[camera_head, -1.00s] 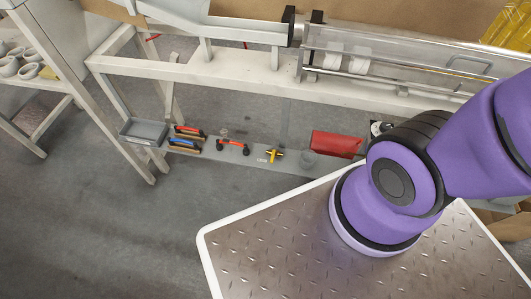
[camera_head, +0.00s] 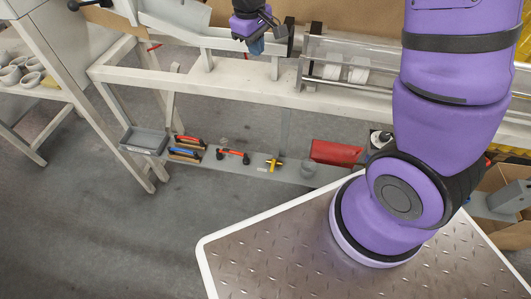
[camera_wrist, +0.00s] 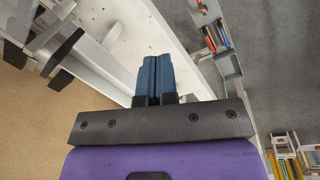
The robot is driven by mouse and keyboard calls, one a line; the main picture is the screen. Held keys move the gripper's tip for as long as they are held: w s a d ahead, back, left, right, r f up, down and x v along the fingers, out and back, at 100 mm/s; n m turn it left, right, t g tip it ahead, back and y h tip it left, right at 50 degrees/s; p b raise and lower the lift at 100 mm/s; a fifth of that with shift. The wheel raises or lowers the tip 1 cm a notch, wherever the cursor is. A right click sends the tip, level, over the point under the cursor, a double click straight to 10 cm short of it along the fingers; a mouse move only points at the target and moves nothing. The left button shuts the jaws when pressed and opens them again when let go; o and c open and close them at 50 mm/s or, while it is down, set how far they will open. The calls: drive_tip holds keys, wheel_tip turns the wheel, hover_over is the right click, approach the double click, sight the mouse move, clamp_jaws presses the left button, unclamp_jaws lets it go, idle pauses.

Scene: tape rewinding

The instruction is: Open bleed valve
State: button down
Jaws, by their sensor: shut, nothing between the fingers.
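My gripper (camera_head: 257,46) is at the top of the head view, in front of the pale machine frame and left of the clear tube. Its blue fingers also show in the wrist view (camera_wrist: 153,78); they are together, with nothing between them. I cannot tell for sure which part is the bleed valve. A dark lever (camera_head: 88,4) shows at the top left edge of the head view, well left of my gripper. A small yellow valve-like piece (camera_head: 273,163) lies on the low shelf, well below my gripper.
The machine frame (camera_head: 230,75) runs across the back, with a clear tube (camera_head: 390,50) on it. The low shelf holds a grey tray (camera_head: 144,140), trowel-like tools (camera_head: 188,147) and a red box (camera_head: 335,153). White and black machine parts (camera_wrist: 60,45) stand left of my fingers.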

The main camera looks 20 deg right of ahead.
sight(273, 163)
drive_tip(key=a+f+n+g+h, duration=0.1)
drive_tip(key=a+f+n, duration=0.1)
drive_tip(key=f, duration=1.6)
drive_tip(key=s+a+f+n+g+h, duration=0.1)
drive_tip(key=a+f+n+g, duration=0.1)
drive_tip(key=f, duration=1.7)
drive_tip(key=shift+a+n, duration=0.7)
drive_tip(key=shift+a, duration=0.3)
drive_tip(key=shift+f, duration=0.1)
drive_tip(key=x, duration=1)
drive_tip(key=shift+s+f, duration=0.1)
drive_tip(key=shift+s+d, duration=0.7)
drive_tip(key=shift+d, duration=0.25)
drive_tip(key=shift+s+d, duration=0.4)
drive_tip(key=shift+d, duration=0.25)
